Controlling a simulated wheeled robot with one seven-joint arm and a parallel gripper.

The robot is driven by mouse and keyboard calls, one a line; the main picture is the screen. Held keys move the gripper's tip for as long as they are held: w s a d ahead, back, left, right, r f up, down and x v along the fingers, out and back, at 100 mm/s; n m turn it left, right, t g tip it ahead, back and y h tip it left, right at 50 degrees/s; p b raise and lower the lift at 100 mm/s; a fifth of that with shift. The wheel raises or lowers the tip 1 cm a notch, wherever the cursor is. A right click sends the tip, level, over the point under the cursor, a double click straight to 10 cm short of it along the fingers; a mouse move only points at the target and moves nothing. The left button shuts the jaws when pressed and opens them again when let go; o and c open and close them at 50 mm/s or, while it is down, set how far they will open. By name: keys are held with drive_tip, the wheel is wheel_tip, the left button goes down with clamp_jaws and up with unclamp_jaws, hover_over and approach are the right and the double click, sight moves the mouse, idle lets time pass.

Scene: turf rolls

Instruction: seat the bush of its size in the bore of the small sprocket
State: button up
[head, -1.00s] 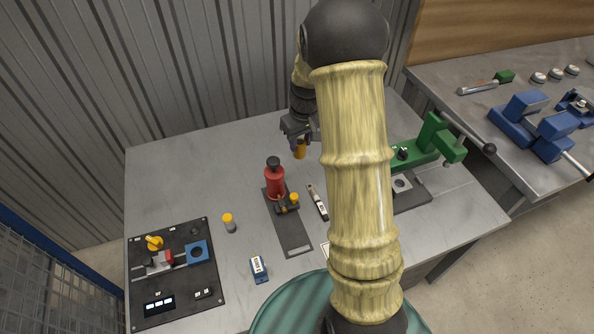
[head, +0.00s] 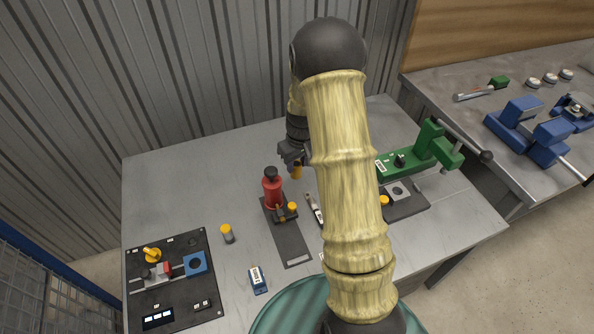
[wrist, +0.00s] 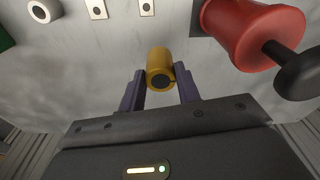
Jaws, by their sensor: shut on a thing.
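My gripper (head: 292,164) is above the back middle of the grey bench, behind the red tool. It is shut on a yellow bush (wrist: 160,68), which also shows in the head view (head: 296,172). In the wrist view the bush is between the two purple fingers, with a dark round end facing the camera. It appears clear of the bench. I cannot pick out the small sprocket with certainty. A pale square piece with a round hole (head: 398,190) lies on the dark plate by the green press. My arm hides part of the bench.
A red cylinder tool (head: 272,190) with a black knob stands close by. The green press (head: 428,152) is at right. A yellow-topped cylinder (head: 227,233), a blue box (head: 258,279) and a black panel (head: 190,300) are at left. The bench's back left is clear.

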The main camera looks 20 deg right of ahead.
sight(297, 166)
drive_tip(key=shift+f, duration=1.85)
drive_tip(key=shift+f, duration=0.1)
drive_tip(key=o, duration=1.1)
